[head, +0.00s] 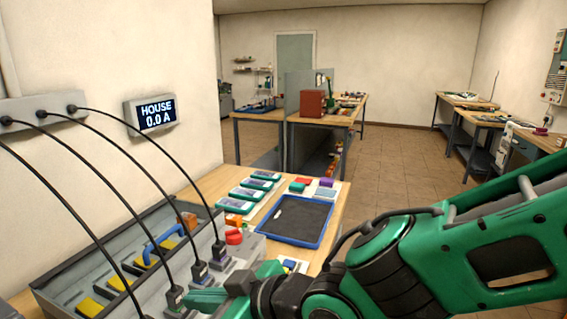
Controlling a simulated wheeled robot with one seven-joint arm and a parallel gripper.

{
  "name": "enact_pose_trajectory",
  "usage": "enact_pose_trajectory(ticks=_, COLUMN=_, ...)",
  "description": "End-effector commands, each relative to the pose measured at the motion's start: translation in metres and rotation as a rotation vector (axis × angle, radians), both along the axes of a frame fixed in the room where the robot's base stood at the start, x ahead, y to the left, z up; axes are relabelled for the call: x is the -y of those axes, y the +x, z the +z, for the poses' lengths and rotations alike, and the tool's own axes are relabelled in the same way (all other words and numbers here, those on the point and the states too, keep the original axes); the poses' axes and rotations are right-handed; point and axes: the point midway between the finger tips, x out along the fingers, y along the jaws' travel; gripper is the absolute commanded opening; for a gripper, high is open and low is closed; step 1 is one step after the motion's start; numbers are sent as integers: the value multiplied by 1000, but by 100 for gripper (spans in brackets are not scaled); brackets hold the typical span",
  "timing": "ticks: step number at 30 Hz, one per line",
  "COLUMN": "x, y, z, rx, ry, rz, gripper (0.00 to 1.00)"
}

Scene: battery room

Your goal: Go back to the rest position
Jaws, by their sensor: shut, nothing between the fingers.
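My gripper (208,297) is at the lower middle of the head view, at the end of my green arm that reaches in from the right. It is shut, with nothing seen between its fingers. Its tip is close beside a dark cable plug (175,299) at the front of the grey battery case (75,262). I cannot tell whether they touch. Two more plugs stand behind it, one in the middle (199,270) and one farther back (219,248), each with a black cable running up to the wall box.
A blue-rimmed tray (262,240) and several green-edged devices (247,194) lie on the wooden bench. Black cables arc over the case from a wall box (40,108). A wall display (152,114) reads HOUSE 0.0 A. Tiled floor (400,165) is open beyond the bench.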

Motion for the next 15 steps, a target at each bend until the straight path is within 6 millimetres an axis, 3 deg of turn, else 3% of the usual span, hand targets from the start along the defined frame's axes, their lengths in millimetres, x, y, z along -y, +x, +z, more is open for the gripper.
enact_pose_trajectory(ticks=10, x=80, y=61, z=-18, rx=-58, ry=-140, rz=-203, gripper=0)
enact_pose_trajectory(ticks=14, x=136, y=88, z=-27, rx=-113, ry=-215, rz=-334, gripper=0)
enact_pose_trajectory(ticks=15, x=160, y=97, z=-31, rx=-138, ry=-243, rz=-386, gripper=0)
